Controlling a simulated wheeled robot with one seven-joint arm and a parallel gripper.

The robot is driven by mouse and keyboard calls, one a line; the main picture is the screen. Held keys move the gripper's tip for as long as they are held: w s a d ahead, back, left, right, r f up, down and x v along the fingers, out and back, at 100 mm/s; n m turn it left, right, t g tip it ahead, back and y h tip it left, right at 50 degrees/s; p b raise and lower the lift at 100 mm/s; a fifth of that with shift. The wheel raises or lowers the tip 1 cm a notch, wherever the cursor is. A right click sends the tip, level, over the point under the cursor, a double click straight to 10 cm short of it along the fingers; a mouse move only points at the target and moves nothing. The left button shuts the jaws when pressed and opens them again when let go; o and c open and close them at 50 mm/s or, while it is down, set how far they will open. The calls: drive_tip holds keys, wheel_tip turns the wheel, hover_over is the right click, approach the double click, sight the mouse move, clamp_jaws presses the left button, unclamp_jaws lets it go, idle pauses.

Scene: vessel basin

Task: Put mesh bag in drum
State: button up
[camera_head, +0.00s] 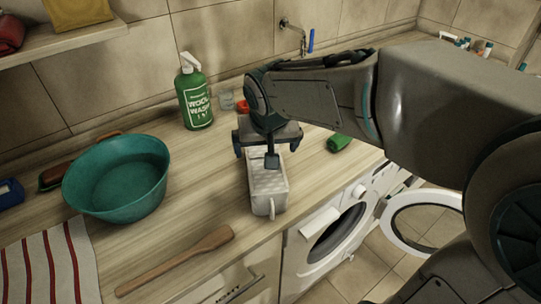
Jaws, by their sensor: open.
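A white, textured mesh bag (268,184), box-like with a small loop at its front end, lies on the wooden counter near the front edge. My gripper (268,152) is open over the far end of the bag and hides part of it. Whether the fingers touch the bag cannot be told. The washing machine (318,250) stands under the counter to the right of the bag. Its dark drum opening (334,238) faces the room, and its round door (424,222) is swung open to the right. The drum's inside is too dark to make out.
A teal basin (118,180) stands at left. A wooden paddle (175,262) and a striped towel (50,268) lie in front. A green wash bottle (194,95), a glass (227,99) and a green item (339,142) stand or lie behind.

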drive_tip(key=s+d+f+m+g, duration=0.1)
drive_tip(key=s+d+f, duration=0.2)
drive_tip(key=s+d, duration=1)
drive_tip(key=shift+s+d+f+g, duration=0.2)
drive_tip(key=shift+s+g, duration=0.1)
drive_tip(key=shift+s, duration=0.5)
